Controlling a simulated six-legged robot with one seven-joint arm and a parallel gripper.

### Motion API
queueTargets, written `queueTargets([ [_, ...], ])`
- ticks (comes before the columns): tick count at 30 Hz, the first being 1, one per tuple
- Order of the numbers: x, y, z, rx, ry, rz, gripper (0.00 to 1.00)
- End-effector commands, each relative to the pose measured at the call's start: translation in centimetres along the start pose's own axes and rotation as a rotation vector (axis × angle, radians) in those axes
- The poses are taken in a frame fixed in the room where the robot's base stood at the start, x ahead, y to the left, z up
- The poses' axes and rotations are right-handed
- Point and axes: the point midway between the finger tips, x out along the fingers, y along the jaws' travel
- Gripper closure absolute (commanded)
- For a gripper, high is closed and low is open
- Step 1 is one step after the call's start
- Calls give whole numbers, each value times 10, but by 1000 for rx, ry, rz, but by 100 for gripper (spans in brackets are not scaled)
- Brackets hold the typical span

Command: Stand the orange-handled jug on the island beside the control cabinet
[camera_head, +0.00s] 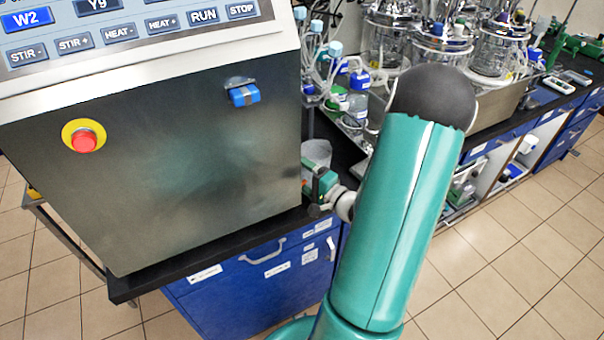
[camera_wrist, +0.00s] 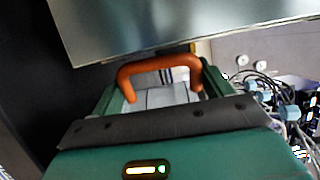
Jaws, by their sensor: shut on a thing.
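The orange-handled jug shows its orange handle (camera_wrist: 158,66) between the fingers of my gripper (camera_wrist: 162,88) in the wrist view. My gripper is shut on it. The jug's pale translucent body (camera_head: 317,152) shows partly in the head view, beyond my gripper (camera_head: 318,182), by the right side of the control cabinet (camera_head: 190,165). The cabinet is a steel box on the black-topped island (camera_head: 150,284); its edge also spans the top of the wrist view (camera_wrist: 165,25). The jug's base is hidden, so I cannot tell whether it touches the island top.
Glass bioreactor vessels (camera_head: 440,45) stand on a steel tray behind my arm. Bottles with blue caps (camera_head: 358,95) and tubing stand right of the cabinet. Blue drawers (camera_head: 262,275) lie below the island top. Tiled floor (camera_head: 500,285) is open at the right.

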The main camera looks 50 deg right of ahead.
Motion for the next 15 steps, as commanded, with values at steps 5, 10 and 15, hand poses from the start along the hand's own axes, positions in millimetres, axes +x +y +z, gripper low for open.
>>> queueTargets([
  [5,0,2,0,0,0,0,0],
  [10,0,1,0,0,0,0,0],
  [15,-1,-4,0,-1,0,-1,0],
])
